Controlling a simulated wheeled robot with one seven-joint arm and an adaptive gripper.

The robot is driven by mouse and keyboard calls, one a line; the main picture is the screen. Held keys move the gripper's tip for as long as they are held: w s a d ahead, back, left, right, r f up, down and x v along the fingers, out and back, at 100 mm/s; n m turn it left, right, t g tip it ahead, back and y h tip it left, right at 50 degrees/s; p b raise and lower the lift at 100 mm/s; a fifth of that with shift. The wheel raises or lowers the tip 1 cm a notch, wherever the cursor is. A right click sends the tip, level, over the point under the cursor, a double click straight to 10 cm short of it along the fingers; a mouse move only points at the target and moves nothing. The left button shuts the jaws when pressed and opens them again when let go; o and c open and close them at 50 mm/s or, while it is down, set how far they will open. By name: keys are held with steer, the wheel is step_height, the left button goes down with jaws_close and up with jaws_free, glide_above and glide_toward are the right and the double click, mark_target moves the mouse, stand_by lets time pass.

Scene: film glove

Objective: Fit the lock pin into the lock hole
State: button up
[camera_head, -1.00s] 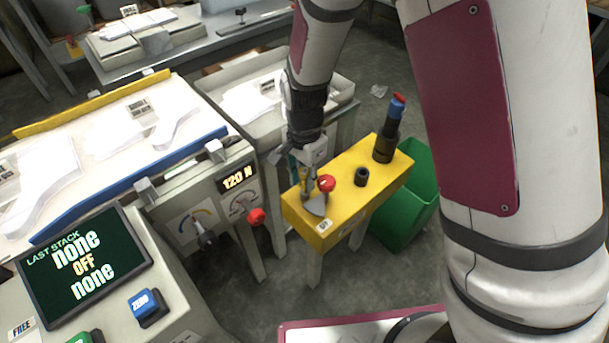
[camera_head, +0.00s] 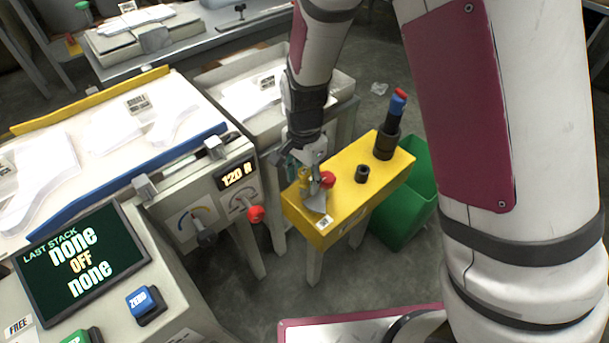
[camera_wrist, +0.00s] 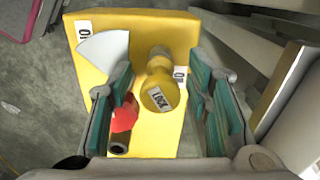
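The yellow lock pin (camera_wrist: 160,92), with a white LOCK label on its round top, stands upright on a yellow stand (camera_head: 345,200). My gripper (camera_wrist: 164,100) is open above the stand, with one teal-padded finger on each side of the pin. The pin top is between the fingers, with gaps visible on both sides. In the head view my gripper (camera_head: 313,176) partly hides the pin (camera_head: 304,176). I cannot make out the lock hole in either view.
A red knob (camera_head: 327,179) stands close beside the pin. A black hollow cylinder (camera_head: 362,173) and a dark tool with a blue and red top (camera_head: 390,135) stand farther along. A green bin (camera_head: 412,205) is behind the stand; the press (camera_head: 215,170) is left.

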steer(key=shift+r, duration=0.1)
step_height(320, 180, up, 11)
steer(key=shift+f, duration=0.2)
steer(key=shift+d+r, duration=0.1)
steer(key=shift+r, duration=0.65)
steer(key=s+d+r+n, duration=0.5)
steer(key=s+d+r, duration=0.5)
steer(key=s+r, duration=0.25)
steer(key=s+d+n, duration=0.3)
steer(key=s, duration=0.5)
steer(key=s+d+n, duration=0.2)
steer(key=s, duration=0.7)
step_height(320, 180, up, 23)
steer(key=t+p, duration=0.4)
steer(key=p, duration=1.7)
steer(key=shift+w, duration=0.4)
steer(key=shift+r, duration=0.25)
steer(key=shift+c, duration=0.5)
